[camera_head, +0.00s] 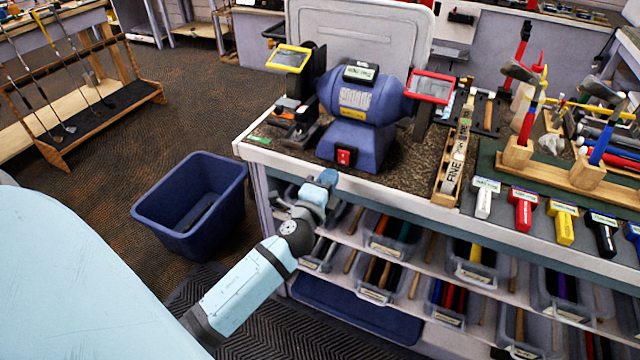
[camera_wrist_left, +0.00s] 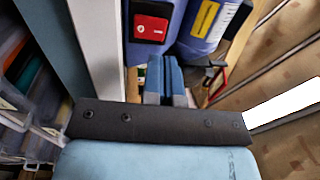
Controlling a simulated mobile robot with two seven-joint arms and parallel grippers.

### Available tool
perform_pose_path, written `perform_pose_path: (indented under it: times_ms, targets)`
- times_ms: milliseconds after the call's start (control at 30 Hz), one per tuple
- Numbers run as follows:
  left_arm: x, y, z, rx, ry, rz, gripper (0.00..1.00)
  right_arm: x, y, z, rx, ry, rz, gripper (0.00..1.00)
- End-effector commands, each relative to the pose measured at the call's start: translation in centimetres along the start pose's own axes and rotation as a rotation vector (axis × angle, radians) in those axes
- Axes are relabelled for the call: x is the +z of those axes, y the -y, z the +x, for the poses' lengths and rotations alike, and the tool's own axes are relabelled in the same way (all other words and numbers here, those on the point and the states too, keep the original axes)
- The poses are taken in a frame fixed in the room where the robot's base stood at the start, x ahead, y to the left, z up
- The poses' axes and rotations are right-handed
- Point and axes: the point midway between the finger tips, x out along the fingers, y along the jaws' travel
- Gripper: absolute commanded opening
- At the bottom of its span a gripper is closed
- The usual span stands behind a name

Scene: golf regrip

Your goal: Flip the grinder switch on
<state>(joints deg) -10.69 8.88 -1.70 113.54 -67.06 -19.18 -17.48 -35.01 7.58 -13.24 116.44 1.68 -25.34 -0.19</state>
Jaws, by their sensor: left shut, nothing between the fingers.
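The blue bench grinder (camera_head: 357,110) stands on the workbench, with a yellow-framed shield at its left and a red-framed shield at its right. Its red switch (camera_head: 345,156) is on the front of the base. The switch also shows in the left wrist view (camera_wrist_left: 150,28), above and a little left of the fingers. My left gripper (camera_head: 328,178) is at the bench's front edge, just below and left of the switch and apart from it. Its blue fingers are shut together and empty in the left wrist view (camera_wrist_left: 165,80). My right gripper is not in view.
The workbench (camera_head: 290,159) has a pale front edge close to my left gripper. Colored hammers, a wooden rack and a level lie to the right. Bins with grips fill the shelf below. A blue bin (camera_head: 190,205) stands on the floor at left.

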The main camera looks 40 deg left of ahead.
Motion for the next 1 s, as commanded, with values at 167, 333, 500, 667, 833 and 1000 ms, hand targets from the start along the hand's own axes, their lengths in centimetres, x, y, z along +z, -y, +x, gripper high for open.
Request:
perform_pose_path:
  times_ms: [167,333,500,667,833,1000]
  targets:
    - [0.0,0.2,3.5,-0.001,0.0,0.002,0.0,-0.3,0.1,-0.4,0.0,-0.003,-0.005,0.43]
    - [0.0,0.0,5.2,0.001,0.0,0.001,0.0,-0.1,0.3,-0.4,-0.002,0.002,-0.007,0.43]
    - [0.0,0.0,5.8,0.0,0.0,0.001,0.0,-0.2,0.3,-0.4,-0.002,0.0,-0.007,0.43]
    - [0.0,-0.1,5.8,0.001,0.0,0.001,0.0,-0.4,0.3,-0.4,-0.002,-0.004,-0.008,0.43]
    - [0.0,0.1,5.8,0.003,0.0,0.001,0.0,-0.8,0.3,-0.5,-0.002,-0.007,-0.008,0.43]
    - [0.0,0.9,6.3,0.038,0.0,0.001,0.0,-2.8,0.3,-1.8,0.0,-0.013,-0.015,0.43]
